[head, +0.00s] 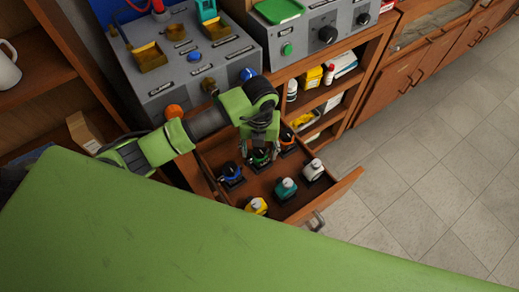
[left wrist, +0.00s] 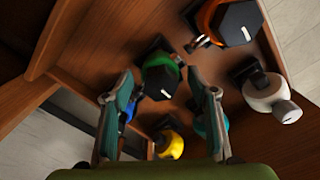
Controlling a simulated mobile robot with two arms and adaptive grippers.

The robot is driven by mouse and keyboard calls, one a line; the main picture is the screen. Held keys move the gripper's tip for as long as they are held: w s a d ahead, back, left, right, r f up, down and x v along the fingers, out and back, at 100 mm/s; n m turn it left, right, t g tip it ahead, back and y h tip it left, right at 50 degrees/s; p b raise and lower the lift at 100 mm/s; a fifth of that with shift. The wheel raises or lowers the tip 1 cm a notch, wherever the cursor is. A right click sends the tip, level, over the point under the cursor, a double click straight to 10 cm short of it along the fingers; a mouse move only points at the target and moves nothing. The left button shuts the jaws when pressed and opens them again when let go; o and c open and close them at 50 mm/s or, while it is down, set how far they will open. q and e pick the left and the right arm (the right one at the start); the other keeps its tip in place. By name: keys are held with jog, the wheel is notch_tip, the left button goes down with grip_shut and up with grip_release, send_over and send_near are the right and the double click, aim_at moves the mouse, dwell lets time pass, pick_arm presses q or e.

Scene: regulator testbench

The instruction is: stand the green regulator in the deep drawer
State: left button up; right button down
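The green regulator (head: 260,157) is inside the open drawer (head: 343,186), between the blue regulator (head: 230,173) and the orange regulator (head: 287,138). It appears upright; in the left wrist view its black knob and green ring (left wrist: 161,77) face the camera. My left gripper (head: 262,145) points down over it. In the left wrist view its fingers are spread wide, with the green regulator beyond and between the tips, seemingly not gripped. The gripper partly covers it in the head view. My right gripper is in neither view.
Drawer walls stand close around the gripper. A grey test bench (head: 180,65) is behind. Open floor (head: 430,150) lies to the right.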

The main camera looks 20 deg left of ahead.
pick_arm(q)
notch_tip(320, 180, up, 12)
jog(key=shift+r+b, duration=0.15)
jog(key=shift+b, duration=0.2)
jog(key=shift+r, duration=0.1)
dwell(0.5)
